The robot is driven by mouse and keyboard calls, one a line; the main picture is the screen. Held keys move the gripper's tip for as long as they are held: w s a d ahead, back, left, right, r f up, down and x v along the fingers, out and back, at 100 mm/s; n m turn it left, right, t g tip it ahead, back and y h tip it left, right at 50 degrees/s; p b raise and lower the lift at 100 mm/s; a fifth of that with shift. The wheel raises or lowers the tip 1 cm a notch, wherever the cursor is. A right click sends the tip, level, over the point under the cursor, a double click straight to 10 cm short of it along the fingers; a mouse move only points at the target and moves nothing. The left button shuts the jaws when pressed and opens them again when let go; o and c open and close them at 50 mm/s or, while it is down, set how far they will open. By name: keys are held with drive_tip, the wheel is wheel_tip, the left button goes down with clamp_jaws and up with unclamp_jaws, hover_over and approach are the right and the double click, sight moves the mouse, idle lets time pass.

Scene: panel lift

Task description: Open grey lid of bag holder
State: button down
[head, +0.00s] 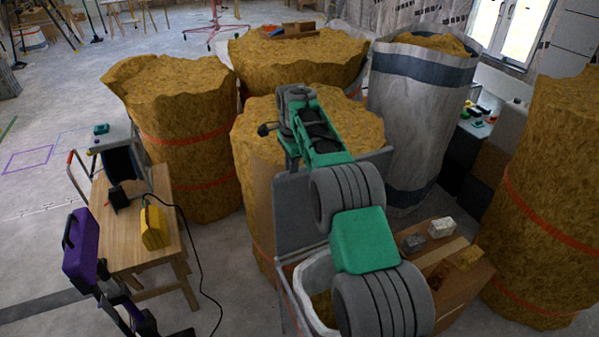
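The grey lid (297,215) stands roughly upright at the back of the bag holder, its panel partly hidden behind my arm. The bag holder (287,300) is at the bottom centre, with a white bag (312,290) hanging open in it and brown fill showing inside. My arm reaches up and away over the holder. My gripper (285,135) is at the arm's far end, by the lid's upper left edge. Its fingers are small and partly hidden, so I cannot tell whether they touch the lid or are open.
Large strapped straw-coloured bales (185,140) stand behind and left, another (550,200) at the right. A tall white and blue sack (418,120) stands behind. A wooden bench (125,235) with tools is left; a wooden box (455,290) is right. Floor at left is mostly clear.

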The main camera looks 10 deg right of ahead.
drive_tip(key=shift+w+f, duration=0.2)
drive_tip(key=shift+f, duration=0.1)
drive_tip(key=c, duration=1.4)
unclamp_jaws()
drive_tip(key=shift+w+r, duration=0.15)
drive_tip(key=shift+r, duration=0.1)
